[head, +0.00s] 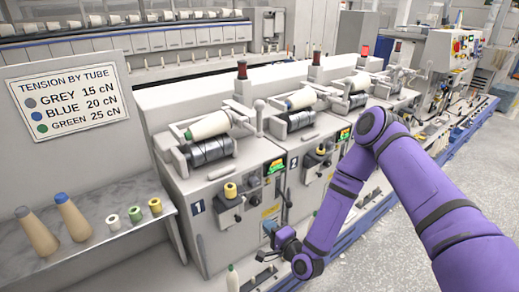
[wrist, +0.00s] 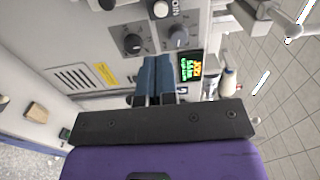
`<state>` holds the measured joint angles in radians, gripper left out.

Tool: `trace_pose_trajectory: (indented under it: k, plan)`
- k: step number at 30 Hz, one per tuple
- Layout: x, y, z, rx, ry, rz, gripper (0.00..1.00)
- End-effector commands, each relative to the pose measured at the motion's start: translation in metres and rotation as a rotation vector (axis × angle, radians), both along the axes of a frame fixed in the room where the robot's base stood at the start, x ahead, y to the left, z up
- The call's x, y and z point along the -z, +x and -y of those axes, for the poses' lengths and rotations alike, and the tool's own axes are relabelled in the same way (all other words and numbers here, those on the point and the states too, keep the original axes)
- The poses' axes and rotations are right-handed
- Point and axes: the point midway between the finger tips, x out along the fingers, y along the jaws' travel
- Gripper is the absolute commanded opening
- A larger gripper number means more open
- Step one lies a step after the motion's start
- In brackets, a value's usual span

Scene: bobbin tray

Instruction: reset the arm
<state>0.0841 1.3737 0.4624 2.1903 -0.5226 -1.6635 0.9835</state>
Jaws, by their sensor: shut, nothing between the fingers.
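My purple arm reaches in from the right in the head view. My gripper (head: 272,240) is low in front of the winding machine, near the panel between the stations marked 1 and 2. In the wrist view the blue fingers of my gripper (wrist: 157,75) are together, with nothing seen between them. They point at the machine's front panel (wrist: 110,62), which has dark knobs (wrist: 133,43) and a lit green and orange display (wrist: 187,69). Whether the fingertips touch the panel I cannot tell.
On the left, a grey shelf (head: 100,262) holds two tan cones (head: 40,235) and several small bobbins (head: 135,214). A tension sign (head: 68,97) hangs above it. Winding stations with cream cones (head: 208,126) run along the machine. The floor (head: 400,270) at right is clear.

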Motion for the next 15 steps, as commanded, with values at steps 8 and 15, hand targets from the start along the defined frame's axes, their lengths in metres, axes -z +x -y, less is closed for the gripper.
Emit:
trace_pose_trajectory:
  k: [8, 15]
  plan:
    - [-0.034, 0.026, 0.006, -0.066, -0.19, 0.032, 0.0]
    - [-0.081, 0.051, 0.024, -0.138, -0.47, 0.055, 0.0]
